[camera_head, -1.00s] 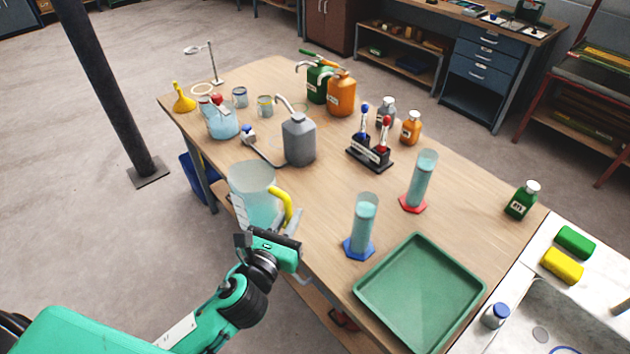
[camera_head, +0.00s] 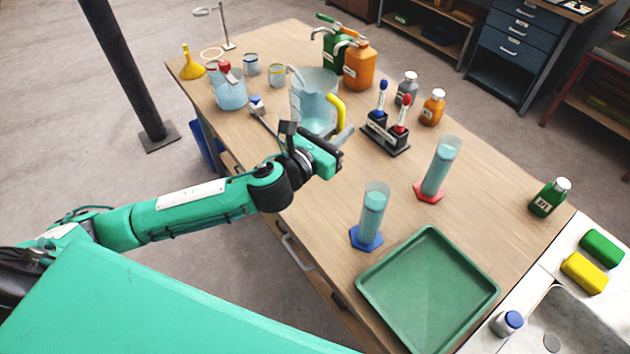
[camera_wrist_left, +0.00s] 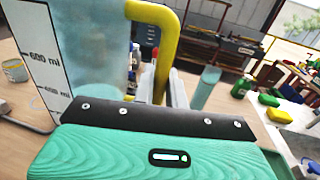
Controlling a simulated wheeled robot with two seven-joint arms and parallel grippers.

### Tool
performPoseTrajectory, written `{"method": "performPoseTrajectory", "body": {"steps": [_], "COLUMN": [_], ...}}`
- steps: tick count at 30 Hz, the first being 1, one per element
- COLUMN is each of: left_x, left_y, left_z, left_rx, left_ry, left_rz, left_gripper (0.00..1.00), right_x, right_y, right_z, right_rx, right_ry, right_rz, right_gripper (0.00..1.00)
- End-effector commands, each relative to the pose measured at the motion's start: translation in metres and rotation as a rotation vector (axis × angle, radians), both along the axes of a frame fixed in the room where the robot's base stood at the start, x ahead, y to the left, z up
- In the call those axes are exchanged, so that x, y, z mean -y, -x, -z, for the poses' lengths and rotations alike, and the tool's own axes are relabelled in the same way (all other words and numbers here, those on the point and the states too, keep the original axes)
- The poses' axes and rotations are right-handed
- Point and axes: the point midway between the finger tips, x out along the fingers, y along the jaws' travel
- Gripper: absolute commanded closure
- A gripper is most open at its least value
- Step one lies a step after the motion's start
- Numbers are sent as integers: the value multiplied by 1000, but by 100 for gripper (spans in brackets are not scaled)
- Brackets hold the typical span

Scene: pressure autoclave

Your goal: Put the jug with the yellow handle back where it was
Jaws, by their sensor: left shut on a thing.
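The jug with the yellow handle (camera_head: 309,105) is clear, with pale blue liquid in it, and looks roughly upright over the middle of the bench. Its yellow handle (camera_head: 337,113) is on its right side, toward my gripper. My left gripper (camera_head: 341,138) is shut on the handle; in the left wrist view the yellow handle (camera_wrist_left: 157,50) runs down behind the gripper body. The jug's wall with ml marks (camera_wrist_left: 85,60) fills the left of that view. My right gripper is not in view.
A black rack (camera_head: 385,133), two cylinders (camera_head: 372,210) (camera_head: 440,165) and a green tray (camera_head: 372,290) are to the right.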

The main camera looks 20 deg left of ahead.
Motion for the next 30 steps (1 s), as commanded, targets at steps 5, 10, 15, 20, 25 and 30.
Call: {"method": "performPoseTrajectory", "body": {"steps": [5, 10, 15, 20, 25, 30], "left_x": [-4, -4, -4, -4, -4, -4], "left_y": [-8, -10, -9, -9, -9, -10], "left_z": [-4, 10, 52, 97, 135, 152], "left_rx": [3, -1, -5, -5, -2, 2], "left_ry": [-2, 1, 2, 2, 1, 1], "left_rz": [6, 6, 5, 6, 5, 7], "left_gripper": [100, 100, 100, 100, 100, 100], "right_x": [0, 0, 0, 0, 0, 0], "right_y": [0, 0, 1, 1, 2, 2], "right_z": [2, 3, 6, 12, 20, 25], "right_rx": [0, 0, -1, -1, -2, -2], "right_ry": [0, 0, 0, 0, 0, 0], "right_rz": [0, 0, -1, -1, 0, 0], "right_gripper": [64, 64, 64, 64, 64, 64]}}
